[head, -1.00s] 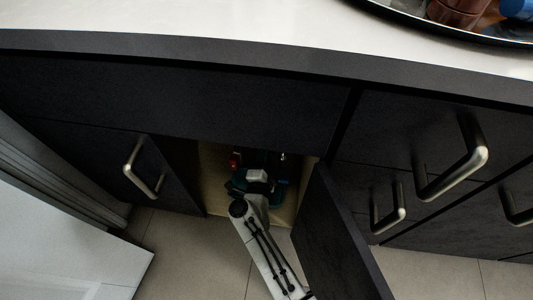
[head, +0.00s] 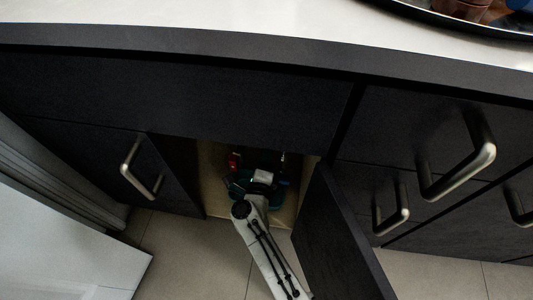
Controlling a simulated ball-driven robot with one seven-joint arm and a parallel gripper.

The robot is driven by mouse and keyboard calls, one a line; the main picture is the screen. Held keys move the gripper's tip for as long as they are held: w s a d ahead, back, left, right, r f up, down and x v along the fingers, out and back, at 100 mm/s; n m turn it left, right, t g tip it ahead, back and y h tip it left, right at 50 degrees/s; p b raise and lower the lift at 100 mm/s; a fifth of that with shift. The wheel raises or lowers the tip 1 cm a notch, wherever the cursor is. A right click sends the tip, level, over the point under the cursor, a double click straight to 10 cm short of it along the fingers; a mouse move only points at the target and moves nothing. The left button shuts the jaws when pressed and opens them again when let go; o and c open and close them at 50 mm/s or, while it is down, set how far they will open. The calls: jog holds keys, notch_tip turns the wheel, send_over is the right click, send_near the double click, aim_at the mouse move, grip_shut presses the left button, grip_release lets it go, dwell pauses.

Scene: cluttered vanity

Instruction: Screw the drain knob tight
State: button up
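My white arm with black cables reaches from the bottom of the head view into the open cabinet (head: 210,175). Its far end is among dark shapes inside, where a teal part (head: 243,184) and a small pale block (head: 264,177) show; I cannot tell which of these belong to my wrist. My gripper's fingers cannot be made out, so neither their opening nor any contact shows. The drain knob cannot be told apart in the shadow. A small red spot (head: 233,160) shows at the left inside the cabinet.
The open cabinet door (head: 338,240) stands close to the right of my arm. Another dark front with a metal handle (head: 133,168) is at the left. Drawers with handles (head: 455,172) are at the right. A white countertop (head: 250,25) lies above, with a dark-rimmed tray (head: 440,22) at top right.

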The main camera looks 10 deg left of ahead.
jog(key=shift+s+a, duration=0.1)
jog(key=o, duration=1)
jog(key=shift+o, duration=0.2)
jog(key=s+p, duration=0.4)
jog(key=s, duration=0.6)
jog(key=shift+s+a, duration=0.15)
jog(key=shift+s, duration=0.2)
